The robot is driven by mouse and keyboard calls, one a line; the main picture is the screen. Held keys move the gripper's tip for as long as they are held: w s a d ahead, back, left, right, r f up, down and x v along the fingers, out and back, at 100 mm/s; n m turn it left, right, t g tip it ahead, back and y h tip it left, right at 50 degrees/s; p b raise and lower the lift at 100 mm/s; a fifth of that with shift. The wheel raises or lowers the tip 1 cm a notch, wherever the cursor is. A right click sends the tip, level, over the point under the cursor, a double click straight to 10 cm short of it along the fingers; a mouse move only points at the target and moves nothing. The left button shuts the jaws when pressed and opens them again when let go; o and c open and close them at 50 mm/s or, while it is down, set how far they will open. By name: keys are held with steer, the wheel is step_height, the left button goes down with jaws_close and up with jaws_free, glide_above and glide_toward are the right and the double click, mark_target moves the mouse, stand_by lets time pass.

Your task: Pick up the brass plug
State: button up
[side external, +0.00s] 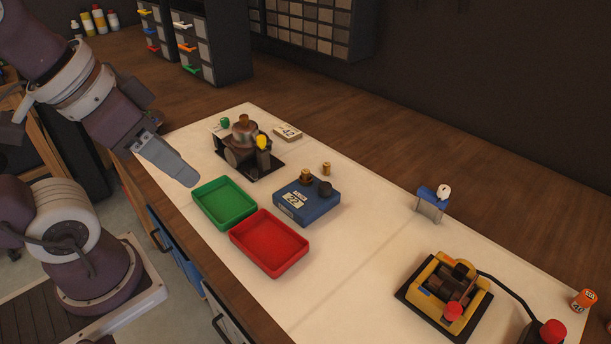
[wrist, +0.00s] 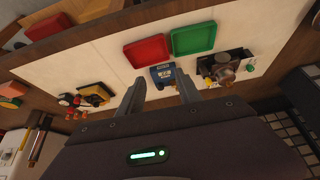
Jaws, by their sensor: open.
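A small brass-coloured piece (side external: 326,168) stands on the white mat just behind the blue box. I cannot tell which of the two is the brass plug. My gripper (side external: 188,177) hangs left of the green tray, apart from both pieces. In the wrist view my gripper (wrist: 161,92) is open and empty, with the blue box (wrist: 160,72) showing beyond its fingers. The brass pieces are too small to make out clearly there.
A green tray (side external: 193,203) and a red tray (side external: 234,240) lie in front of the blue box. A machine (side external: 242,145) with a yellow-topped part stands behind the green tray. A yellow device (side external: 420,280) and a blue stand (side external: 430,207) are to the right. The mat between is clear.

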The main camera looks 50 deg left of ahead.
steer(key=w+r+m+g, duration=0.1)
steer(key=w+m+g, duration=0.15)
steer(key=w, duration=0.45)
steer(key=m+g, duration=0.3)
steer(key=m, duration=0.5)
glide_toward(306, 171)
steer(key=s+f, duration=0.1)
steer(key=f, duration=0.5)
steer(key=w+f, duration=0.1)
steer(key=f, duration=0.1)
steer(key=shift+f, duration=0.35)
jaws_close()
